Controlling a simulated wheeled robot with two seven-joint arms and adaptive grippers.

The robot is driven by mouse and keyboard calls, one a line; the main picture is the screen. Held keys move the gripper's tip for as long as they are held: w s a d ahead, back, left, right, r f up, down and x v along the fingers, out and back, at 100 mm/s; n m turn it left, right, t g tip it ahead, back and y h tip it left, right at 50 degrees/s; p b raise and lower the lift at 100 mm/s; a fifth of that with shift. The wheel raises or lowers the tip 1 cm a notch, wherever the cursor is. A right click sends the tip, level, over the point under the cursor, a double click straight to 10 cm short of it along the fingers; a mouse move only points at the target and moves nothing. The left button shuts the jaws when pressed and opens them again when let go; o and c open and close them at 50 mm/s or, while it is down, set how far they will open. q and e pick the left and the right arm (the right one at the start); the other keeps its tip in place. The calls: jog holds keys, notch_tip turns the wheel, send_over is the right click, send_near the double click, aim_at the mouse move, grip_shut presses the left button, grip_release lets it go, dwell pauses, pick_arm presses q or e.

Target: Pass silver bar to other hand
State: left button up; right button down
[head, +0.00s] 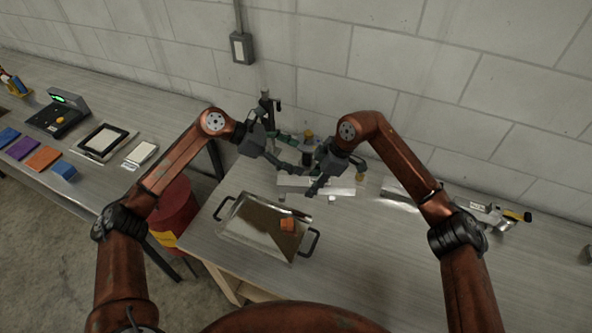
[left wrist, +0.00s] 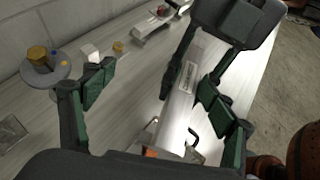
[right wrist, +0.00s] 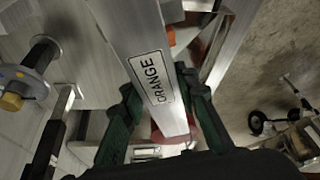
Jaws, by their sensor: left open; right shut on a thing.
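The silver bar (head: 340,190) is a long shiny metal bar, held roughly level above the back of the table. In the right wrist view the bar (right wrist: 140,45) carries a white label reading ORANGE and runs between the fingers of my right gripper (right wrist: 160,108), which is shut on it. In the head view my right gripper (head: 316,188) is over the bar's middle. My left gripper (head: 298,156) is open, just left of and behind the right one. In the left wrist view the bar (left wrist: 176,112) lies beyond the open left fingers (left wrist: 155,95), nearer the right-hand finger; contact is unclear.
A metal tray (head: 232,240) with black handles and an orange block (head: 287,224) sits at the table's front. A round grey stand with a yellow knob (left wrist: 38,55) is behind the grippers. Another metal piece (head: 400,195) lies right.

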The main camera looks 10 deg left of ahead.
aim_at(323, 190)
pick_arm(q)
jog(key=s, duration=0.1)
jog(key=s+d+f+m+g+y, duration=0.1)
jog(key=s, duration=0.1)
jog(key=s+m, duration=0.1)
jog(key=shift+s+d+f+g+y, duration=0.2)
jog(key=shift+g+y, duration=0.1)
jog(key=shift+g, duration=0.1)
jog(key=shift+s+d+f, duration=0.1)
jog(key=x, duration=1.1)
jog(key=shift+d+f, duration=0.15)
jog(key=shift+f, duration=0.2)
jog(key=shift+c, duration=0.2)
